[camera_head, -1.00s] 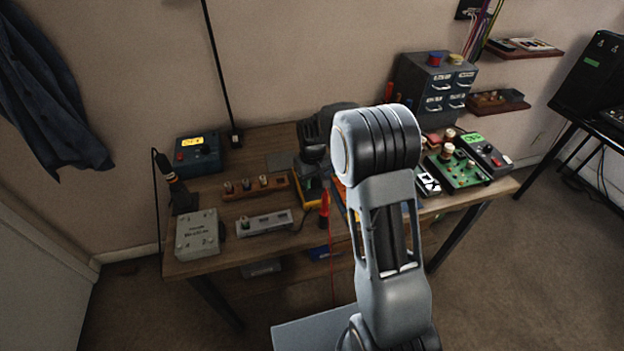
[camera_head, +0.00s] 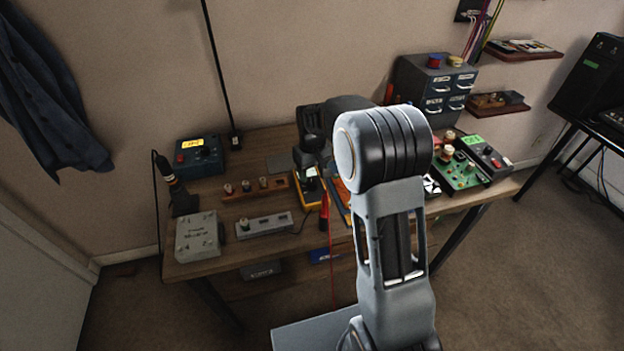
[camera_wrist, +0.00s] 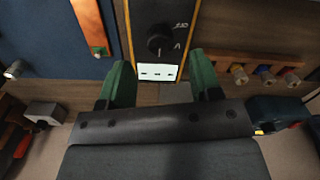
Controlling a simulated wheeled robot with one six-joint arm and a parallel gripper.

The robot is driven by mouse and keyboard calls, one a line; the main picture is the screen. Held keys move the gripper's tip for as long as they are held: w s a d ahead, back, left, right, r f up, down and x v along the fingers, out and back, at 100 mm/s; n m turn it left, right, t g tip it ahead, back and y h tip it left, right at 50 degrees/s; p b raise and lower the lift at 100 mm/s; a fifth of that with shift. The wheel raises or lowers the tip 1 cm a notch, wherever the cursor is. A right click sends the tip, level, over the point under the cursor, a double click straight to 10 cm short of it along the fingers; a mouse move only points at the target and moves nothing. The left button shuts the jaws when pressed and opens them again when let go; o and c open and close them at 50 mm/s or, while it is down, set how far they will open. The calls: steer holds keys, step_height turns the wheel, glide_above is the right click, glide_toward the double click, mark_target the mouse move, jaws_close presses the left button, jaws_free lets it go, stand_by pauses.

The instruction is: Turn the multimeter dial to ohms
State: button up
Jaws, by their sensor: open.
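The multimeter (camera_head: 312,191) lies on the wooden workbench, a dark body with yellow edges, partly covered by my arm in the head view. In the wrist view the multimeter (camera_wrist: 134,36) shows a round black dial (camera_wrist: 160,41) and a lit display. "OFF" and "V" marks are right of the dial; an ohms mark is not visible. A short pale line shows on the dial's lower side. My gripper (camera_wrist: 160,62) is open, its green fingers apart on either side of the multimeter's display end, with nothing between them touching the dial. Fingertip height above the meter is unclear.
A wooden strip with several knobs (camera_head: 256,188) lies left of the multimeter, near a grey switch strip (camera_head: 264,225). A red probe (camera_head: 324,216) stands close by. A blue mat (camera_wrist: 45,30) lies beside the meter. A green circuit board (camera_head: 462,174) is at the right.

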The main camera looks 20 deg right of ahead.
mark_target(312, 182)
step_height(312, 182, up, 9)
steer(key=shift+r, duration=0.2)
stand_by(0.6)
